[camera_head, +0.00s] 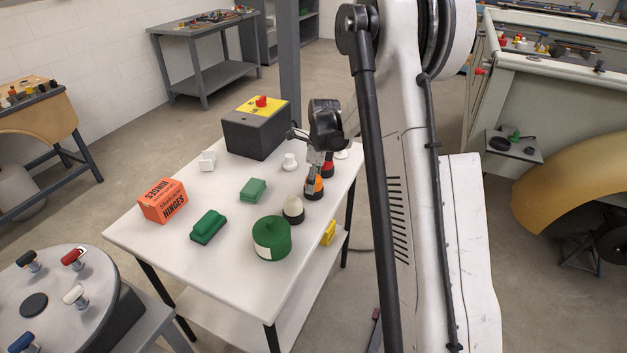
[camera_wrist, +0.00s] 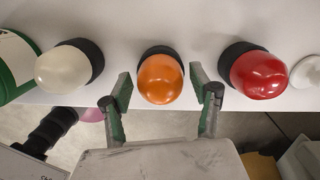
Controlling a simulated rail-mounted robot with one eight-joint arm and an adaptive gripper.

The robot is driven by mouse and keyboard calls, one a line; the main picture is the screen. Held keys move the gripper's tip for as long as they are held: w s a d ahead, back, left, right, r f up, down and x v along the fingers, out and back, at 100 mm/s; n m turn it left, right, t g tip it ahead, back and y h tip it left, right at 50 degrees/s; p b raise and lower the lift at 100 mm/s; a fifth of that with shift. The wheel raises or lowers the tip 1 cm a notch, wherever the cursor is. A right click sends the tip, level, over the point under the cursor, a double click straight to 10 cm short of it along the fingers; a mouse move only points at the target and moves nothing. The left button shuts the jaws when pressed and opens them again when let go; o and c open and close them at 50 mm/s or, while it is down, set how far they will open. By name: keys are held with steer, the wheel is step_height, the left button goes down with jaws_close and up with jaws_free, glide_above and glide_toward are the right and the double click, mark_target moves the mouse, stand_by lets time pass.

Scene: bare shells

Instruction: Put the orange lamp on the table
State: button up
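The orange lamp (camera_head: 314,187), a dome on a black base, stands near the right edge of the white table (camera_head: 222,275). It also shows in the wrist view (camera_wrist: 160,79). My gripper (camera_head: 318,168) reaches down over it from the table's far right. In the wrist view my gripper (camera_wrist: 164,88) is open, with one finger on each side of the orange dome and a visible gap on both sides. Whether the lamp's base touches the table is hard to tell.
A white lamp (camera_wrist: 66,69) and a red lamp (camera_wrist: 257,73) flank the orange one closely. A green round container (camera_head: 271,240), green blocks (camera_head: 208,227), an orange hinges box (camera_head: 163,201) and a dark box with a red button (camera_head: 256,132) also stand on the table. The front left tabletop is clear.

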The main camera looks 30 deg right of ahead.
mark_target(318, 176)
steer(key=shift+r, duration=0.1)
step_height(318, 176, up, 12)
steer(key=s+d, duration=0.1)
steer(key=s+a+r+n+t, duration=0.1)
steer(key=s+a+r+n, duration=0.4)
steer(key=a+r, duration=0.15)
steer(key=s+a+r+n+t+h, duration=0.1)
steer(key=s+a+r+n+t, duration=0.15)
steer(key=s+a+n, duration=0.45)
steer(key=s+a+r+n+t, duration=0.1)
steer(key=s+a+r+n, duration=0.25)
steer(key=s+n, duration=0.4)
steer(key=s+a+f+n, duration=0.1)
steer(key=s+n, duration=0.1)
steer(key=s, duration=0.1)
steer(key=s+a+f+n+t, duration=0.1)
steer(key=s+n, duration=0.1)
steer(key=s, duration=0.2)
steer(key=s+a+f+n, duration=0.1)
steer(key=s+a+n, duration=0.1)
steer(key=s+n, duration=0.1)
steer(key=shift+s+t+p, duration=0.35)
steer(key=shift+s+p, duration=0.05)
steer(key=shift+s, duration=0.35)
